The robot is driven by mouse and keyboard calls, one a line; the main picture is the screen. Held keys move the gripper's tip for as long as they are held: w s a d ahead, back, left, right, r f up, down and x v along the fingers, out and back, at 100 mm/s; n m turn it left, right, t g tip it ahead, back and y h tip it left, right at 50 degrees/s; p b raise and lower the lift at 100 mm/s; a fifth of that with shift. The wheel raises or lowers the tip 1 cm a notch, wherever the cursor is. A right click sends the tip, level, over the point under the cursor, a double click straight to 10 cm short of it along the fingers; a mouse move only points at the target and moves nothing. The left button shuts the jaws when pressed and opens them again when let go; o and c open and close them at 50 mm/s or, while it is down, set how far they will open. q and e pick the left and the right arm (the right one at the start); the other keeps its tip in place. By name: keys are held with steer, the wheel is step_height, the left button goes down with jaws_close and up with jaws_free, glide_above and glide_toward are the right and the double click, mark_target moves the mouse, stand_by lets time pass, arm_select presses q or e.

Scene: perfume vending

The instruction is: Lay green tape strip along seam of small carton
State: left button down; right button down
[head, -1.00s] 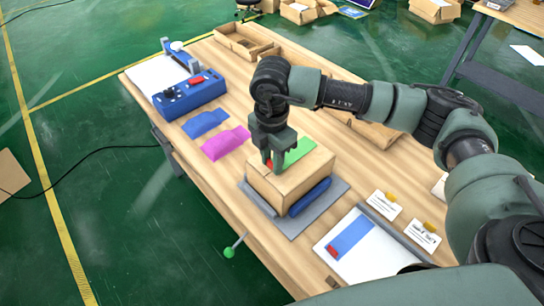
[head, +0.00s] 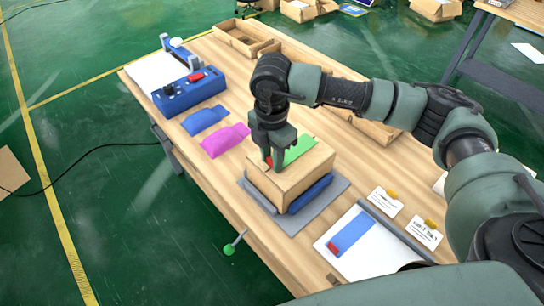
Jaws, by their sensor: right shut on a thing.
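The small carton (head: 290,180) is a closed brown box on a grey mat (head: 318,205) on the wooden table. The green tape strip (head: 299,149) lies over the carton's top, with its far part showing beyond the gripper. A small red piece shows at the near end of the strip, by the fingertips. My right gripper (head: 273,163) points down at the carton's top and is shut on the strip's red end. The fingers hide part of the strip, and I cannot tell whether all of it touches the carton. My left gripper is not in view.
Blue (head: 204,120) and magenta (head: 225,140) pieces lie left of the carton. A blue device (head: 190,95) stands at the far left. A white sheet with a blue strip (head: 353,233) and two labelled cards (head: 385,202) lie at the right front. Open cardboard trays (head: 245,40) stand at the back.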

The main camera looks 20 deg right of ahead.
steer(key=shift+f, duration=0.3)
steer(key=c, duration=1)
jaws_free()
steer(key=shift+c, duration=0.2)
steer(key=shift+r, duration=0.1)
steer(key=shift+r+p, duration=1.5)
steer(key=shift+r, duration=1.5)
steer(key=shift+s+f, duration=0.1)
steer(key=shift+f, duration=0.05)
